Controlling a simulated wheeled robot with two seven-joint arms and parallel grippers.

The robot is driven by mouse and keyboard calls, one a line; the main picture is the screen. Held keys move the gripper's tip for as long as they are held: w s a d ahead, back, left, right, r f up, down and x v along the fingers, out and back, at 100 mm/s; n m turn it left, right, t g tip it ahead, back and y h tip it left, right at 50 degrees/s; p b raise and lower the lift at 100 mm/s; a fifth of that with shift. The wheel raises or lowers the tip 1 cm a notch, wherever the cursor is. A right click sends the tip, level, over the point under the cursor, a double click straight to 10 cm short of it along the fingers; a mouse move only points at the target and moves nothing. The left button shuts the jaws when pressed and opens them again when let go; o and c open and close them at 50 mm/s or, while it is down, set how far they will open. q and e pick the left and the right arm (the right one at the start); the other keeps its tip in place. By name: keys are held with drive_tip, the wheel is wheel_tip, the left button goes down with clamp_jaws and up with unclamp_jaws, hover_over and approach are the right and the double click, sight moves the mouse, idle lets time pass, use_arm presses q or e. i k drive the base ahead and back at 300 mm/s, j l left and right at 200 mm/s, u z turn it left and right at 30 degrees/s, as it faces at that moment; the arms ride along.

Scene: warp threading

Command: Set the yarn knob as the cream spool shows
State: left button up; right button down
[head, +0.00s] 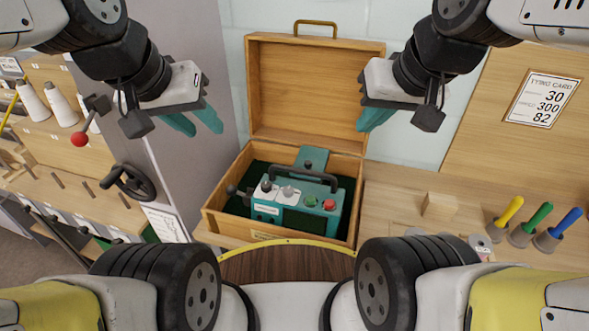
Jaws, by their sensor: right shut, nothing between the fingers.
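A teal control unit (310,219) sits in an open wooden box. On its top left are a dark knob (266,186) and a pale knob (289,191); their labels are too small to read, so I cannot tell which is the yarn knob. Several cream spools, one of them a cream spool (62,105), stand on the rack at the left. My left gripper (194,122) is open and empty, up and left of the box. My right gripper (375,115) is shut and empty, in front of the right part of the raised lid. Neither touches the unit.
The wooden box (214,222) has its lid (315,90) raised. The unit has a dark carry handle (308,172), a green button (310,201) and a red button (329,204). A wooden block (439,205) and coloured-handled tools (542,216) stand right. A tying card (542,98) hangs above.

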sight(266, 187)
drive_tip(key=l+z, duration=0.15)
drive_tip(key=z, duration=0.2)
drive_tip(key=k+l+z, duration=0.1)
drive_tip(key=z, duration=0.3)
drive_tip(key=l+z, duration=0.35)
drive_tip(key=k+j+u, duration=0.15)
drive_tip(key=j, duration=0.2)
drive_tip(key=k+j+u, duration=0.1)
drive_tip(key=j, duration=0.25)
drive_tip(key=k+j+u, duration=0.15)
drive_tip(key=j, duration=0.25)
drive_tip(key=j+u, duration=0.1)
drive_tip(key=j, duration=0.25)
